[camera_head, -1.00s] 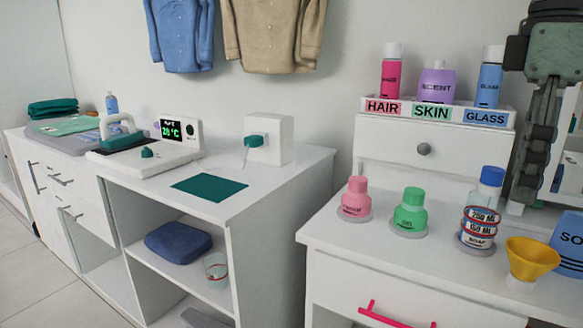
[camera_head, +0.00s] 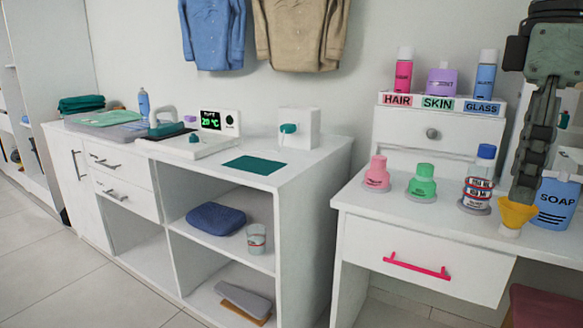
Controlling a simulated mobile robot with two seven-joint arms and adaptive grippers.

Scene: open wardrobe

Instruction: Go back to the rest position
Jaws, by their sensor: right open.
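My right gripper (camera_head: 524,190) hangs down at the right edge of the view, fingers pointing down, above the right-hand counter. Its tips overlap the yellow funnel (camera_head: 517,213) in the picture; I cannot tell whether they touch it. It is open, with nothing seen between its fingers. My left gripper is out of view. The funnel stands on the white counter (camera_head: 350,197), between a clear soap bottle with a blue cap (camera_head: 480,175) and a blue SOAP container (camera_head: 556,202).
Pink (camera_head: 377,175) and green (camera_head: 422,184) bottles stand on the counter. A shelf with HAIR, SKIN and GLASS labels (camera_head: 441,104) holds three bottles behind. A drawer with a pink handle (camera_head: 417,266) is below. An iron station (camera_head: 190,146) stands left. The floor (camera_head: 60,270) is clear at lower left.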

